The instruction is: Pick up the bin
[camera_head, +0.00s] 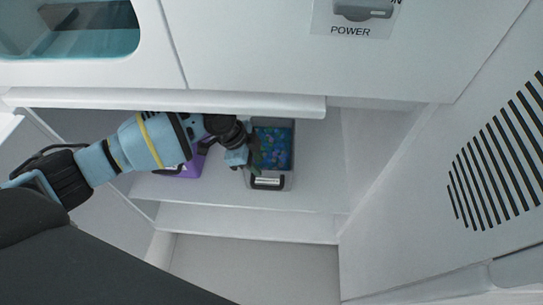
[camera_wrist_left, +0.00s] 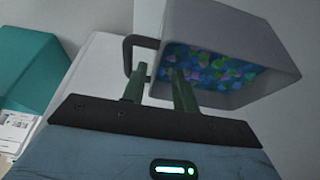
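The grey bin (camera_head: 286,183) stands on the shelf (camera_head: 322,197) inside the cabinet, with blue and green pieces (camera_head: 277,147) in it and a dark handle (camera_head: 268,184) on its front. My left gripper (camera_head: 254,156) is at the bin's left side. In the left wrist view the bin (camera_wrist_left: 238,32) and its handle (camera_wrist_left: 128,52) show close up. The fingers of my left gripper (camera_wrist_left: 157,75) are apart. One finger is outside the bin near the handle, the other overlaps the pieces in the bin. I cannot tell whether either touches the wall. My right gripper is not in view.
A purple bin (camera_head: 192,166) stands left of the grey bin, partly behind my left arm. The cabinet's white upper edge (camera_head: 285,103) hangs over the shelf. The shelf right of the grey bin is clear. A teal object (camera_wrist_left: 32,68) shows in the left wrist view.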

